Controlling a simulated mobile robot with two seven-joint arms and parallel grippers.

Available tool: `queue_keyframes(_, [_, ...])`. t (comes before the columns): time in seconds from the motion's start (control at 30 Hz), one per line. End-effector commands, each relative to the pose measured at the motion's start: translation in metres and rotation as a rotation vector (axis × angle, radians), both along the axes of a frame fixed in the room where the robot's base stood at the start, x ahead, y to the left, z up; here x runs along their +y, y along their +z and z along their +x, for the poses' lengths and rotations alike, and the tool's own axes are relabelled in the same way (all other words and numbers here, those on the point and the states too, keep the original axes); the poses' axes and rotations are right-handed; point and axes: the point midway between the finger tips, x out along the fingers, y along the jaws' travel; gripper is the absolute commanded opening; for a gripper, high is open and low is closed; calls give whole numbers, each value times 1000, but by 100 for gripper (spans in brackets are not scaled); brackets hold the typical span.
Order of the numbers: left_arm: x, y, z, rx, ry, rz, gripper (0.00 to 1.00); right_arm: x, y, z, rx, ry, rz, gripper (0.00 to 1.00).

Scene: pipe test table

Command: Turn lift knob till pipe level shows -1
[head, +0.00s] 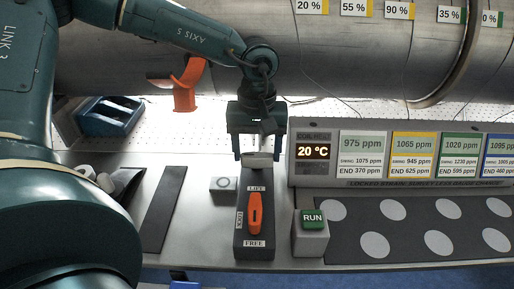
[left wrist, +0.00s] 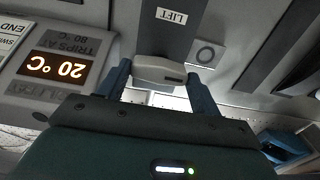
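My left gripper (head: 259,156) points down at the far end of a dark control box (head: 239,238). A pale grey block-like piece (head: 258,160), perhaps the knob, sits between its two fingers. It also shows between the fingers in the left wrist view (left wrist: 160,71); I cannot tell whether both fingers press on it. An orange lever (head: 255,213) lies on the box among LIFT, LOCK and FREE labels, nearly in line with the box and tilted slightly. No pipe level reading is legible. The display (head: 314,152) reads 20 °C. My right gripper is not in view.
A green RUN button (head: 312,218) on a grey block stands right of the box. A small grey block with a ring mark (head: 223,189) is left of it. A panel of ppm cards (head: 411,155) stands at the right. The large pipe (head: 340,60) runs behind.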

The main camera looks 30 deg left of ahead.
Motion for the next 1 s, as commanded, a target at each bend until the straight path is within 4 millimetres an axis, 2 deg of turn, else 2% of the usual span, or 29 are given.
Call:
queue_keyframes(0.03, [0,0,0,0,0,0,60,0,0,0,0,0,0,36])
queue_keyframes(0.27, [0,0,0,-1,0,1,41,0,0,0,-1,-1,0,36])
queue_keyframes(0.67, [0,-2,0,-2,-85,1,41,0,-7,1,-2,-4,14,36])
queue_keyframes(1.0, [0,-2,1,-3,-342,2,41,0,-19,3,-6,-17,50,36])
